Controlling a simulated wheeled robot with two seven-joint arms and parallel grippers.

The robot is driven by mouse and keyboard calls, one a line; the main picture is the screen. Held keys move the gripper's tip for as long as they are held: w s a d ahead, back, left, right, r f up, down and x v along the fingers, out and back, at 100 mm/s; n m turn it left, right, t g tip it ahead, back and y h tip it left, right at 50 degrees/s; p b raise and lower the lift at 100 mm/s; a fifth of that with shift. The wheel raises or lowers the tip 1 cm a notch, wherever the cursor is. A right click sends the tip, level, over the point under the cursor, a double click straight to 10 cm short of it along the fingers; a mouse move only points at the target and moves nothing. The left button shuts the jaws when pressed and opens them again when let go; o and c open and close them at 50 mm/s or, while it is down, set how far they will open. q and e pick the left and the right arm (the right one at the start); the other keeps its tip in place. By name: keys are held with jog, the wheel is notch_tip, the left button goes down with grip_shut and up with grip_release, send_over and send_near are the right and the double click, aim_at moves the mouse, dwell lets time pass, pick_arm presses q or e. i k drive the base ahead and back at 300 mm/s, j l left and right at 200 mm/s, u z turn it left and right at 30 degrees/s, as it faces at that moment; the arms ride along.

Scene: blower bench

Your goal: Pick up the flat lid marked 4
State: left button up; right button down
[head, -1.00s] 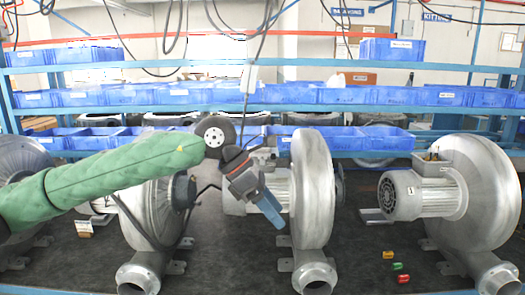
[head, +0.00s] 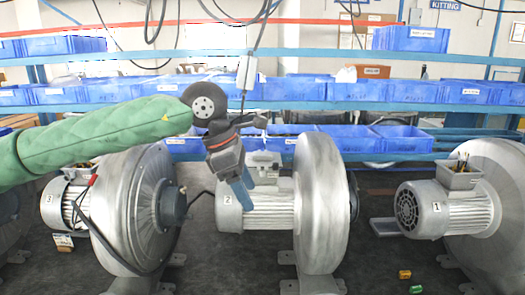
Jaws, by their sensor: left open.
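I cannot make out a flat lid marked 4 in the head view. My left gripper (head: 245,195), with blue fingers pointing down, hangs in front of the motor marked 2 (head: 262,215). It is open and I see nothing held in it. The motor marked 3 (head: 62,208) is at the left and the motor marked 1 (head: 440,210) at the right. The terminal box (head: 459,175) on motor 1 is open at the top, with wire ends showing. My right gripper is not in view.
Large grey blower housings (head: 322,205) stand along the dark bench (head: 375,262). A small tan block (head: 63,241) lies at the left. Blue bins (head: 402,139) line the shelves behind.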

aim_at(258, 159)
jog(key=i, duration=1.3)
